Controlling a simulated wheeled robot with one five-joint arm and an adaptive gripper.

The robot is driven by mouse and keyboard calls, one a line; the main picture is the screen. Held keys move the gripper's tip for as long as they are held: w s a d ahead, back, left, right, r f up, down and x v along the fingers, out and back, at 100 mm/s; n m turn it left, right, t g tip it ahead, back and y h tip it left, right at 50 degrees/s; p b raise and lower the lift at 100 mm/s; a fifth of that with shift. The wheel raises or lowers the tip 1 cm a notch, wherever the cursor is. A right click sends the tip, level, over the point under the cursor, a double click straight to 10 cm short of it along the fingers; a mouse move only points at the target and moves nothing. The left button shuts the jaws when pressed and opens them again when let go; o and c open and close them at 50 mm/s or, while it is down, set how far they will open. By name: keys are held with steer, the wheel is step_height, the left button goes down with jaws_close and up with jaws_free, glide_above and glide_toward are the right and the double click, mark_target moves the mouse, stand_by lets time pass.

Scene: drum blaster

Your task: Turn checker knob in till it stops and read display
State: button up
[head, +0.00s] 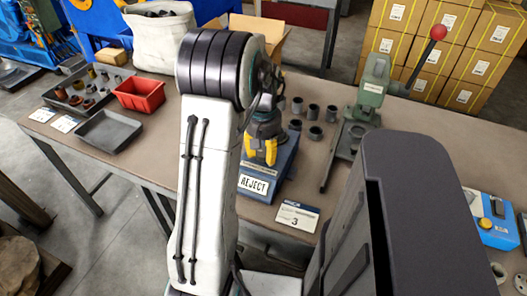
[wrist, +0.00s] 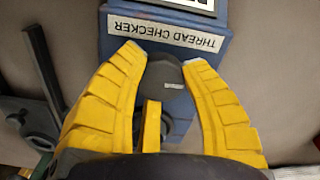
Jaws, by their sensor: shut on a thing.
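The blue thread checker (head: 282,172) stands on the bench, mostly behind my arm and gripper in the head view. A white panel reading REJECT (head: 254,186) is on its front. In the wrist view its THREAD CHECKER label (wrist: 180,35) appears upside down, with the panel's edge (wrist: 190,4) cut off at the top. My gripper (head: 262,150), with yellow fingers, is over the checker. In the wrist view my gripper (wrist: 169,62) is shut on the dark round knob (wrist: 172,73), which has a small pale mark. The knob's lower part is hidden.
Several grey rings (head: 314,112) stand right of the checker. A card marked 3 (head: 297,217) lies in front. A red bin (head: 139,94) and grey tray (head: 108,131) are at left.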

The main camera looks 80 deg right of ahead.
mark_target(264, 152)
steer(key=n, duration=0.3)
steer(key=shift+f+n, duration=0.1)
steer(key=shift+n, duration=0.3)
steer(key=o, duration=1.2)
step_height(264, 152, up, 12)
steer(key=shift+r, duration=0.1)
